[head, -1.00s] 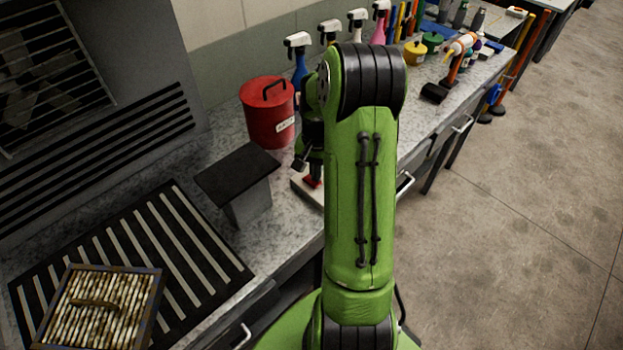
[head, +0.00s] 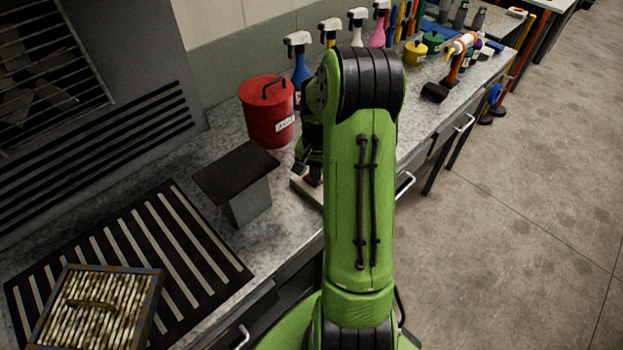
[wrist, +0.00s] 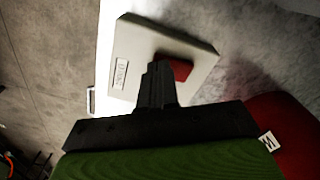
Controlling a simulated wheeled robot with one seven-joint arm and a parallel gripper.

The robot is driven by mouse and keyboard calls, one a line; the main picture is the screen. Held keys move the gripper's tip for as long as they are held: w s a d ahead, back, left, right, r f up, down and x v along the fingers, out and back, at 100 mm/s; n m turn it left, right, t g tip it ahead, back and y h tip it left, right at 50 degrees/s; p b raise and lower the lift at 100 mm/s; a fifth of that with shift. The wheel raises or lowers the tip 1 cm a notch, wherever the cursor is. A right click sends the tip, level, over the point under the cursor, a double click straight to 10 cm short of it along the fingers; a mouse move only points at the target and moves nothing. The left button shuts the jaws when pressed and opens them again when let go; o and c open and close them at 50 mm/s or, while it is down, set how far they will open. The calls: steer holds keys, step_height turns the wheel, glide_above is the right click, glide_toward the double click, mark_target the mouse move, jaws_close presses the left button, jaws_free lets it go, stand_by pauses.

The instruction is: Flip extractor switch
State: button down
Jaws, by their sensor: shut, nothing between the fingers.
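The extractor switch is a pale box with a label plate and a red rocker. In the wrist view the box (wrist: 203,62) lies on the worktop, and the red rocker (wrist: 181,67) shows just beyond the fingertips. My gripper (wrist: 158,68) is shut and empty, its tips over or against the rocker; I cannot tell if they touch. In the head view the box (head: 305,190) is mostly hidden behind my green arm, with only its left edge showing, and my gripper's tips are hard to make out.
A red lidded can (head: 268,112) stands close behind the switch. A dark-topped stand (head: 240,180) is to its left. A slatted grille (head: 190,250) with a dirty filter (head: 95,310) lies at the front left. Spray bottles (head: 299,70) line the wall.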

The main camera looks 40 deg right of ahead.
steer(key=shift+f, duration=0.2)
steer(key=shift+r, duration=0.15)
step_height(320, 180, up, 7)
steer(key=p, duration=0.5)
stand_by(0.3)
